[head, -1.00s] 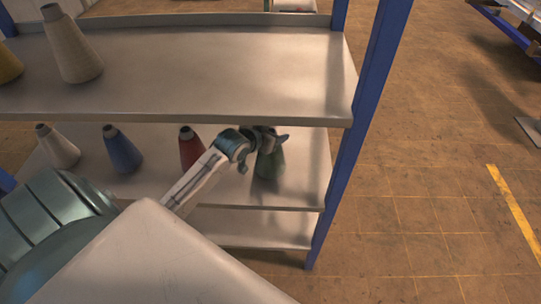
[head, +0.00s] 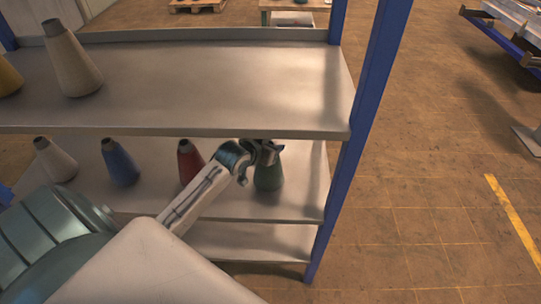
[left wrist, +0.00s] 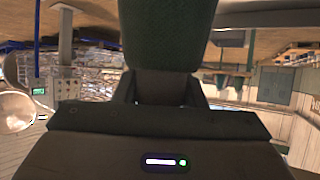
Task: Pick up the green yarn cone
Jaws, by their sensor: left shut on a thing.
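The green yarn cone (head: 268,178) is at the right end of the middle shelf in the head view, upright, with its top partly hidden by my gripper. My left gripper (head: 266,148) is shut on the upper part of the cone, just below the front edge of the upper shelf. In the left wrist view the green cone (left wrist: 168,35) fills the top middle, between the fingers of my left gripper (left wrist: 162,88). I cannot tell whether the cone's base touches the shelf. My right gripper is not in view.
The middle shelf (head: 300,190) also holds a red cone (head: 189,163), a blue cone (head: 120,164) and a white cone (head: 54,160) to the left. The upper shelf (head: 220,90) overhangs my gripper. A blue post (head: 362,120) stands close on the right.

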